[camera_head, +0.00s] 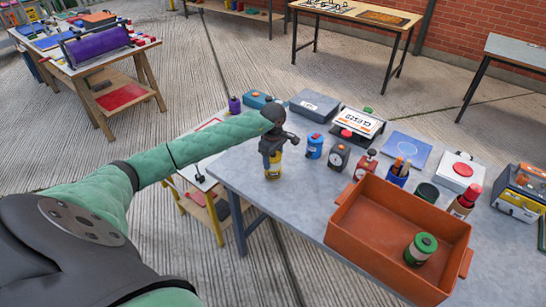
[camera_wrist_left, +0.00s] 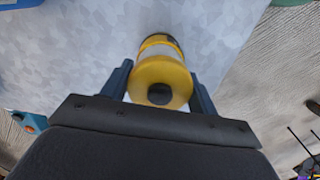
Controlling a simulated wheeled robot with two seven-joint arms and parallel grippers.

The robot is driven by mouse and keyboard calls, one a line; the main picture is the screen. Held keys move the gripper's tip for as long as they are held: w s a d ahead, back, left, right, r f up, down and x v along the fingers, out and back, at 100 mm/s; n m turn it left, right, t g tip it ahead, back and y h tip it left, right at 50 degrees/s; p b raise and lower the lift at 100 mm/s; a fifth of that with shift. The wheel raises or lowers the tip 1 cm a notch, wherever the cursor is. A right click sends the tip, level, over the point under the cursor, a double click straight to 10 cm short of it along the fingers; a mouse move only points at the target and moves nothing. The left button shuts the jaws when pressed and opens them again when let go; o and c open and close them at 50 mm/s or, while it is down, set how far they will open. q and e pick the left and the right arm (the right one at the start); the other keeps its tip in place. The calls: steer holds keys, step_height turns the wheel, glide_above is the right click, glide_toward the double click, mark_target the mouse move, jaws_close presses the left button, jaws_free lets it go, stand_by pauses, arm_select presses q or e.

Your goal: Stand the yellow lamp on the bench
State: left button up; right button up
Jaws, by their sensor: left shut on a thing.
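The yellow lamp (camera_head: 272,171) is upright at the left edge area of the grey bench (camera_head: 245,172). My left gripper (camera_head: 271,148) is above it, shut on its upper part. In the left wrist view the lamp (camera_wrist_left: 160,79) sits between the two fingers of the gripper (camera_wrist_left: 160,88), its yellow top with a dark knob facing the camera. The grey bench top (camera_wrist_left: 70,60) shows behind it. I cannot tell whether the lamp's base touches the bench. My right gripper is not in view.
An orange crate (camera_head: 345,218) with a green-topped canister (camera_head: 420,248) stands right of the lamp. A blue canister (camera_head: 314,146), a dark gauge box (camera_head: 339,157) and a red-topped item (camera_head: 366,164) stand close behind. The bench top between lamp and crate is clear.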

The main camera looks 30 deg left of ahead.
arm_select(q)
steer(key=shift+f, duration=0.25)
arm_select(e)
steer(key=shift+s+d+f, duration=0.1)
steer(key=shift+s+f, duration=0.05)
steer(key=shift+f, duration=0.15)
arm_select(q)
steer(key=shift+f, duration=0.1)
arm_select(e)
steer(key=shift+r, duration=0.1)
arm_select(q)
steer(key=o, duration=1.2)
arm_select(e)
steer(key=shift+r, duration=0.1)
